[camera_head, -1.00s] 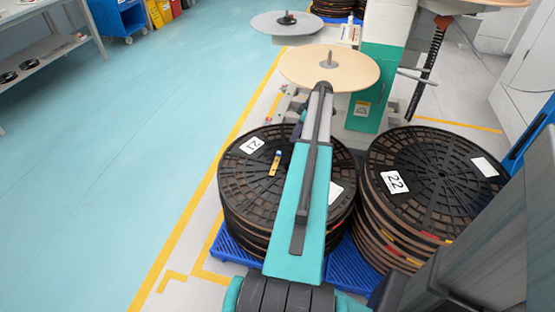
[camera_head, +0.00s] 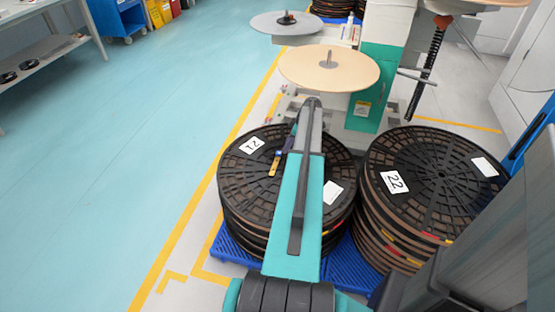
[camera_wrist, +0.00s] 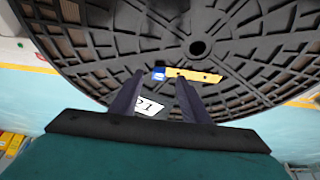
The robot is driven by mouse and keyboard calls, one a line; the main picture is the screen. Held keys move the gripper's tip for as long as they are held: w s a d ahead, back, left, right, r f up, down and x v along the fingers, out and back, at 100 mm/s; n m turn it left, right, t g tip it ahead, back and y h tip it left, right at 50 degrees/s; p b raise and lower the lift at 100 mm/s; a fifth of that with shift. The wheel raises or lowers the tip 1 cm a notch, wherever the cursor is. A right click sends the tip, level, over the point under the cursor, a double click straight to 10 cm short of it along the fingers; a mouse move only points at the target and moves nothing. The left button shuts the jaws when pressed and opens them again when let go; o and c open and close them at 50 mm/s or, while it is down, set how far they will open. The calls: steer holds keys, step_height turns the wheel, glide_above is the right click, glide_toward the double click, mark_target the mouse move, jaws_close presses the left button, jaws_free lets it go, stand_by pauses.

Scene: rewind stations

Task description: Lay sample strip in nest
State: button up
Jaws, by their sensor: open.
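A short yellow strip with a blue end, which looks like the sample strip (camera_head: 274,167), lies on the black top reel of the stack labelled 21 (camera_head: 243,171). In the wrist view the strip (camera_wrist: 195,76) lies across the reel face, just beyond my fingertips. My gripper (camera_wrist: 160,83) is open, with both dark fingers apart and nothing clearly between them. Its fingertips appear close to the strip, but I cannot tell the height gap. In the head view my arm hides most of the gripper. I cannot identify the nest in these frames.
A second reel stack labelled 22 (camera_head: 437,180) stands to the right. Both stacks are on blue pallets (camera_head: 345,262). A tan disc (camera_head: 315,72) with a spindle and a grey disc (camera_head: 270,24) stand behind. Clear floor (camera_head: 130,150) lies to the left.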

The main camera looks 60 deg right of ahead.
mark_target(281, 154)
steer(key=shift+w+f, duration=0.1)
steer(key=shift+f, duration=0.05)
steer(key=shift+x, duration=2.6)
jaws_close()
